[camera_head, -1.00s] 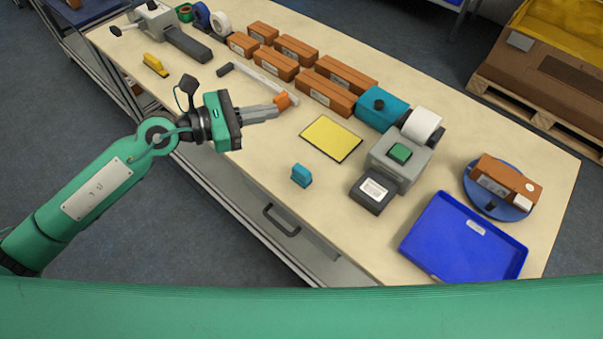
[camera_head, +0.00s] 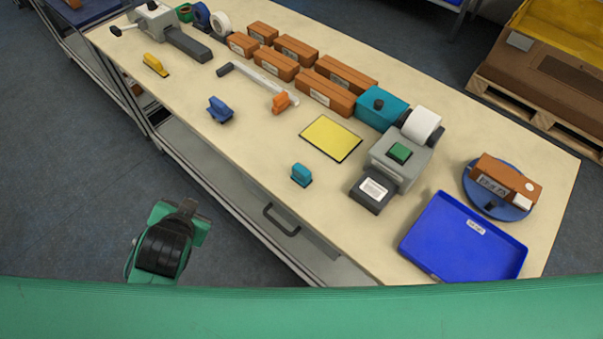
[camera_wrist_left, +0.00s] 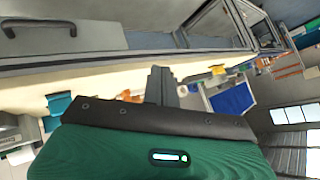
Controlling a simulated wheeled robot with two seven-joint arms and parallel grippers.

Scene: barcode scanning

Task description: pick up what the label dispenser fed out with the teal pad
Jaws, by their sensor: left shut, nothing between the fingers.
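The teal pad (camera_head: 301,174) is a small block standing on the table near its front edge. The grey label dispenser (camera_head: 400,160) has a green button and a white roll. A white label (camera_head: 374,188) lies on its dark front plate. My left wrist and gripper housing (camera_head: 165,240) are in front of the table, off its edge; the fingers cannot be made out there. In the left wrist view my left gripper (camera_wrist_left: 160,72) has its fingers shut together with nothing held. A teal shape (camera_wrist_left: 58,104) there may be the pad. My right gripper is in neither view.
A yellow mat (camera_head: 331,139) lies behind the teal pad. A blue tray (camera_head: 464,240) and a brown box (camera_head: 508,180) on a blue turntable are to the right. Blue (camera_head: 220,109), orange (camera_head: 281,102) and yellow (camera_head: 155,64) handled pieces stand left. Brown boxes line the back.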

